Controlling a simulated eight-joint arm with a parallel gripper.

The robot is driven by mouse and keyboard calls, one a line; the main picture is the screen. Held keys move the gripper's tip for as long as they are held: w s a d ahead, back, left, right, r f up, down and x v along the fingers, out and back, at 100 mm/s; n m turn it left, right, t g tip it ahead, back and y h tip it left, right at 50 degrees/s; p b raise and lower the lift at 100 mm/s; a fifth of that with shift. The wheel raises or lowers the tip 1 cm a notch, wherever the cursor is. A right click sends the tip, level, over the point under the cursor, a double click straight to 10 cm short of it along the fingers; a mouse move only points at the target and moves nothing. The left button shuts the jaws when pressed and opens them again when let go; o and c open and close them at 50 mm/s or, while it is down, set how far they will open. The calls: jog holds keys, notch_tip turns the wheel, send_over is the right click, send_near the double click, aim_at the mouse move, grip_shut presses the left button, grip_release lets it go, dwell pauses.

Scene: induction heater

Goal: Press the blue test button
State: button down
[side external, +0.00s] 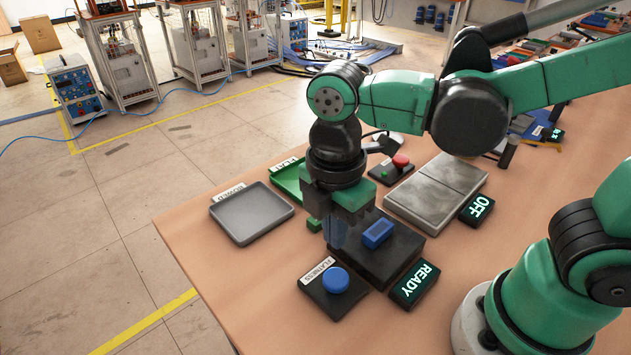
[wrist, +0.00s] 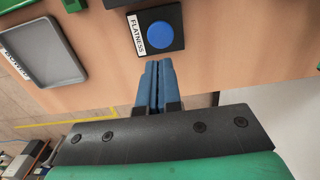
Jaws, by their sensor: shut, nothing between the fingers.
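The blue test button (side external: 335,279) is a round cap on a black base (side external: 322,305) with a white label, near the front edge of the table. In the wrist view the button (wrist: 160,36) shows beside a label reading FLATNESS. My gripper (side external: 336,246) points down behind the button in the side view, above the table and apart from the button. Its blue fingers (wrist: 158,66) are shut together with nothing between them. In the wrist view their tips lie just below the button's base.
A black block with a blue piece (side external: 377,234) stands right of the fingers, with a READY display (side external: 414,284) in front. A grey tray (side external: 252,240), a green tray (side external: 285,181), a red button (side external: 400,160), a metal plate (side external: 420,210) and an OFF display (side external: 477,208) lie around.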

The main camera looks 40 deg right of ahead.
aim_at(334, 278)
jog(key=shift+s+d+f, duration=0.1)
jog(key=shift+d+f, duration=0.05)
jog(key=shift+f, duration=3.65)
jog(key=shift+f, duration=1.05)
jog(key=shift+r, duration=0.1)
notch_tip(334, 278, up, 14)
jog(key=shift+a, duration=0.2)
